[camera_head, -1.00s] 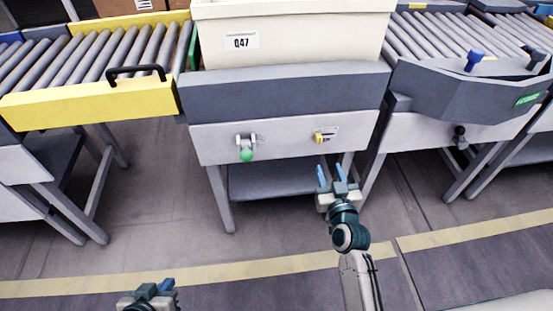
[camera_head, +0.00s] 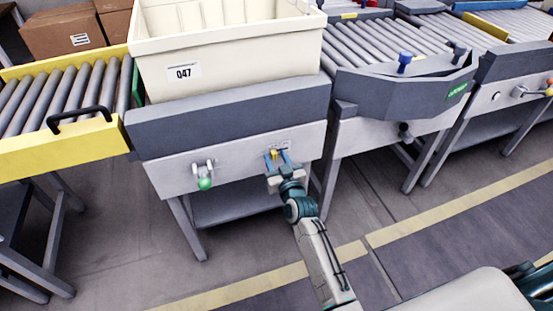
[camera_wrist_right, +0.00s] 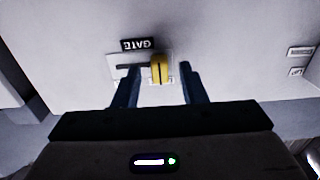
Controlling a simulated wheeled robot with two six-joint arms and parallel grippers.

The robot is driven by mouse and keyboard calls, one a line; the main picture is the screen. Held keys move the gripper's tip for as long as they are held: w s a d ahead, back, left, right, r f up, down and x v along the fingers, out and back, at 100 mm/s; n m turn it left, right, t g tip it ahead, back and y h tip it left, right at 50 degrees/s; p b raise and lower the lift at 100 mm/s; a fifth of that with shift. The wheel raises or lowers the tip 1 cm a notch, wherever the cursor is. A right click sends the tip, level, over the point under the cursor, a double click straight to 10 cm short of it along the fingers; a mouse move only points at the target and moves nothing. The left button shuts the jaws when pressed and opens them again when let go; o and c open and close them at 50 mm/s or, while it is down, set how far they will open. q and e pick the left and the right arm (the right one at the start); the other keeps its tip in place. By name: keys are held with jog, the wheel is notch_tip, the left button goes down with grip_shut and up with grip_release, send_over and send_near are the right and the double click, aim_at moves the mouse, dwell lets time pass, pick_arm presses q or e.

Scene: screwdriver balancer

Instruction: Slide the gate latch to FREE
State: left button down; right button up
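The gate latch (camera_head: 274,154) is a small yellow knob on the pale front panel of the middle station. In the right wrist view the yellow knob (camera_wrist_right: 161,69) sits at the right end of a dark slot in a light plate (camera_wrist_right: 118,65), under an upside-down GATE label (camera_wrist_right: 139,44). My right gripper (camera_head: 277,158) is at the latch. Its two blue fingers are open (camera_wrist_right: 159,84), one on each side of the knob, with gaps visible on both sides. Small markings beside the plate are too small to read. My left gripper is out of view.
A green-tipped lever (camera_head: 204,182) is on the same panel, left of the latch. A yellow-railed roller conveyor (camera_head: 60,145) is at left; a grey diverter (camera_head: 405,95) with a blue knob is at right.

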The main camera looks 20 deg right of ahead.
aim_at(287, 147)
jog(key=shift+c, duration=0.2)
grip_shut()
jog(key=shift+d, duration=2.4)
jog(key=shift+w, duration=0.1)
jog(key=shift+c, duration=2.1)
grip_release()
jog(key=o, duration=0.5)
jog(key=shift+d, duration=0.15)
jog(key=shift+c, duration=0.2)
